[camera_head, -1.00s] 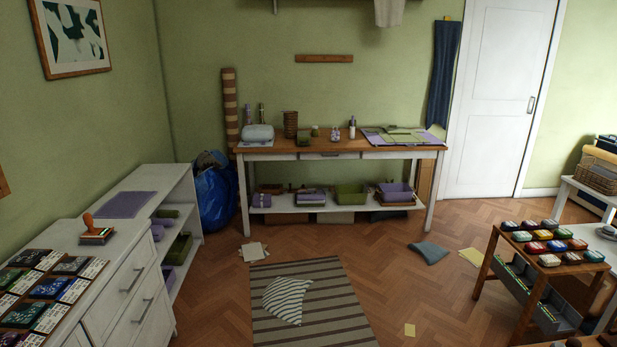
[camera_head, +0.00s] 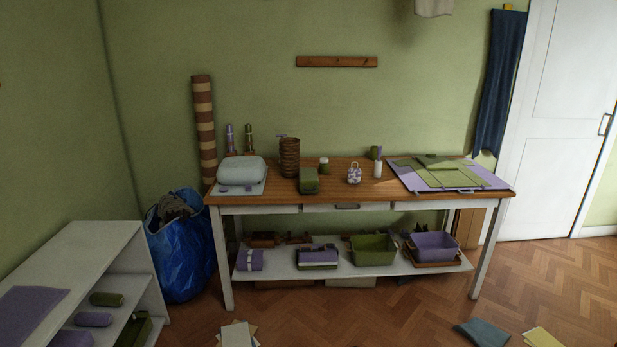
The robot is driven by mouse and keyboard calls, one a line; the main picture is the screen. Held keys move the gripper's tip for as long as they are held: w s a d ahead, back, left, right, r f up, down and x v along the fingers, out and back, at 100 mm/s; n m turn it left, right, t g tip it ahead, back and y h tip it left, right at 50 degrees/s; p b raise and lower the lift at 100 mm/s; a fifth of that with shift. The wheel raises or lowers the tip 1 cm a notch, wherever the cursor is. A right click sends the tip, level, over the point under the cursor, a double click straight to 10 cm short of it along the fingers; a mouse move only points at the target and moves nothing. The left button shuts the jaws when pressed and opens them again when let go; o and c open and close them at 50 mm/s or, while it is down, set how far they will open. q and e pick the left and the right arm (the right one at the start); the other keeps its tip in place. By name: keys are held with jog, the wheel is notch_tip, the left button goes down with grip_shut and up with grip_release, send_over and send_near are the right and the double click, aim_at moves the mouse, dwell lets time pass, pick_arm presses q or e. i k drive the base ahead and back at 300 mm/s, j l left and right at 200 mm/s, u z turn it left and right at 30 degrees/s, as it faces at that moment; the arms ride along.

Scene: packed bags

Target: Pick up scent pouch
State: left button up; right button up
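A small white and purple patterned pouch (camera_head: 354,174), which looks like the scent pouch, stands upright on the wooden top of the worktable (camera_head: 330,187), right of centre. It has a narrow gathered neck. A white bottle (camera_head: 378,169) stands just right of it. A green block-like item (camera_head: 309,181) lies to its left, and a small green-lidded jar (camera_head: 324,165) stands behind and left. Neither of my grippers is in view.
A lilac and green mat (camera_head: 492,179) covers the table's right end; a pale rounded case (camera_head: 242,169) is at the left end. A blue bag (camera_head: 181,245) and white shelf unit (camera_head: 125,235) stand left. Papers (camera_head: 237,336) and a blue-grey cloth (camera_head: 482,332) lie on the floor.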

aim_at(353, 175)
jog(key=i+z, duration=0.1)
jog(key=i, duration=0.9)
jog(key=i+j+z, duration=0.1)
jog(key=i, duration=0.95)
jog(key=i+l+u, duration=0.2)
jog(key=i, duration=0.35)
jog(key=i+l+u, duration=0.25)
jog(key=i, duration=0.3)
jog(key=i+l+u, duration=0.2)
jog(key=i+l, duration=0.3)
